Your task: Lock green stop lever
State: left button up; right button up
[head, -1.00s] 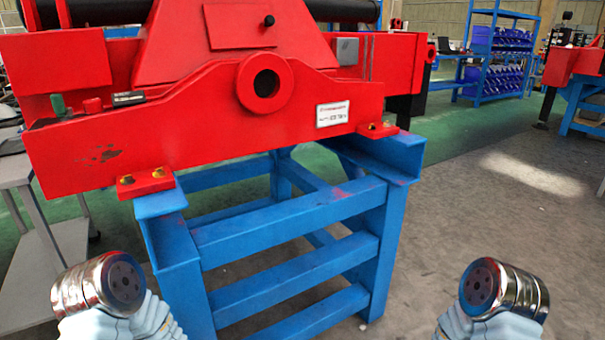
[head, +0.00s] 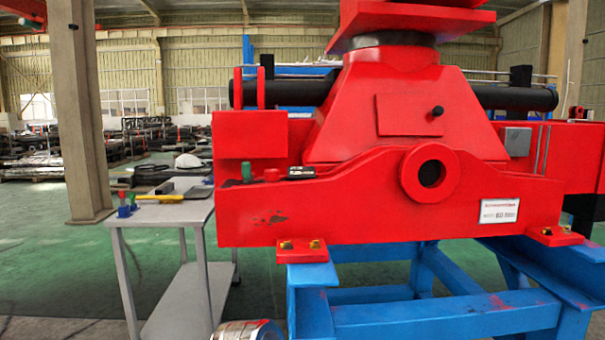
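A small green lever knob (head: 247,172) stands upright on the left part of the red crane frame (head: 350,210), just behind its front plate's upper edge. A red knob (head: 271,175) is to its right, then a dark block with a light top (head: 301,172). The lower part of the green lever is hidden by the front plate, so I cannot tell its lock state. A round metal part of my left arm shows at the bottom edge, well below the lever. Neither gripper's fingers are in view.
The red frame rests on a blue stand (head: 440,318). A grey cart (head: 165,225) stands to the left, with green- and blue-handled tools (head: 128,203), a yellow-handled tool (head: 160,198) and a white helmet (head: 188,162). A concrete pillar (head: 78,110) is farther left. Green floor there is open.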

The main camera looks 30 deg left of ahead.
aim_at(247, 175)
jog(key=u, duration=1.3)
jog(key=l, duration=0.9)
